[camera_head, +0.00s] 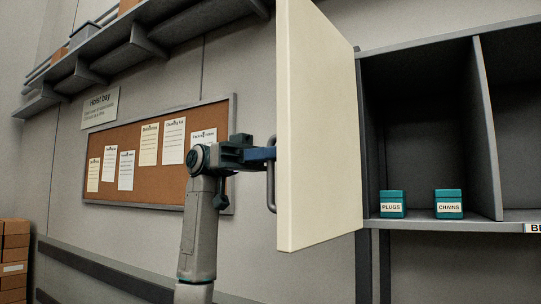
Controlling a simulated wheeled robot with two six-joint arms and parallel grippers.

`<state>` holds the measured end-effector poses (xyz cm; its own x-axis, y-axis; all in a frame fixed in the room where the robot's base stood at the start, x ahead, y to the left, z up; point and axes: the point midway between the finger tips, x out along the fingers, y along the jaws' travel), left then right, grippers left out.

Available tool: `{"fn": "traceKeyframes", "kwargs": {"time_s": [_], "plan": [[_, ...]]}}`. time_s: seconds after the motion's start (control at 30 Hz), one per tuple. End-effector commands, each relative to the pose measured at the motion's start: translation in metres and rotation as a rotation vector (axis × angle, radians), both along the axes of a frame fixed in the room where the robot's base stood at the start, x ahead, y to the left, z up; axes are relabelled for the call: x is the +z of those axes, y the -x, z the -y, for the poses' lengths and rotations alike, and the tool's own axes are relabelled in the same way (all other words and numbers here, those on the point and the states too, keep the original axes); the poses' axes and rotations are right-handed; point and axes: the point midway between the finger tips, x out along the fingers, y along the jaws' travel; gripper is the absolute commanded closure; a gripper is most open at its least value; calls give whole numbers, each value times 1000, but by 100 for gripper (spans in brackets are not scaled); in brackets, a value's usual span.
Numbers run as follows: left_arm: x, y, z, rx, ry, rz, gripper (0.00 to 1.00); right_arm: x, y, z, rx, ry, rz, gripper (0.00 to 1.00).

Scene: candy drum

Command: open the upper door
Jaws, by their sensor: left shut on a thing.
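The upper door (325,130) is a cream panel that stands swung out from the grey cabinet (489,130), hinged along its right edge, so the compartment behind it shows. Its grey bar handle (271,180) is on the left face of the door. My left gripper (264,154) is shut on the handle, with its blue fingers around the upper part of the bar. My left arm rises from below to reach it. My right gripper is not in view.
Two teal boxes, one marked PLUGS (391,204) and one marked CHAINS (449,204), sit in the open compartment. A cork notice board (150,185) and a wall shelf (110,52) are behind my arm. Cardboard boxes (14,255) stand at the lower left.

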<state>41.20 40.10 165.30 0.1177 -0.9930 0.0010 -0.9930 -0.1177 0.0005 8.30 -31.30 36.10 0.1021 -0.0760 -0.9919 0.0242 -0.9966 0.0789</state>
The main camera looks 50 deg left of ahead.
Motion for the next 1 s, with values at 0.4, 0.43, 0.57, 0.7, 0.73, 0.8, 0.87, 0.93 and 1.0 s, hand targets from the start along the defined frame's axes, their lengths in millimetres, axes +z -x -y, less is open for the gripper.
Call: {"fn": "traceKeyframes", "kwargs": {"time_s": [0.4, 0.43, 0.57, 0.7, 0.73, 0.8, 0.87, 0.93, 1.0], "plan": [[0, 0, -1, 1, 0, 0, 83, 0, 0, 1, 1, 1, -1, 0], [0, 0, -2, 1, 0, 0, 83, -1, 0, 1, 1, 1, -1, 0], [-1, 2, -17, 2, 2, 0, 83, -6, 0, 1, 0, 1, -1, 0], [-1, 6, -45, 3, 3, 1, 83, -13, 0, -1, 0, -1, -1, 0], [-1, 7, -51, 3, 3, 0, 83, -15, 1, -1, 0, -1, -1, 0], [0, 8, -65, 2, 2, 1, 83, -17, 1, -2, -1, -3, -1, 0], [-1, 9, -77, 1, 2, 1, 83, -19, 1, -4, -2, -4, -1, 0], [0, 11, -88, 1, 2, 1, 83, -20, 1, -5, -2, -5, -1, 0], [0, 12, -96, 1, 2, 1, 83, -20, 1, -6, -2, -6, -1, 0]]}}
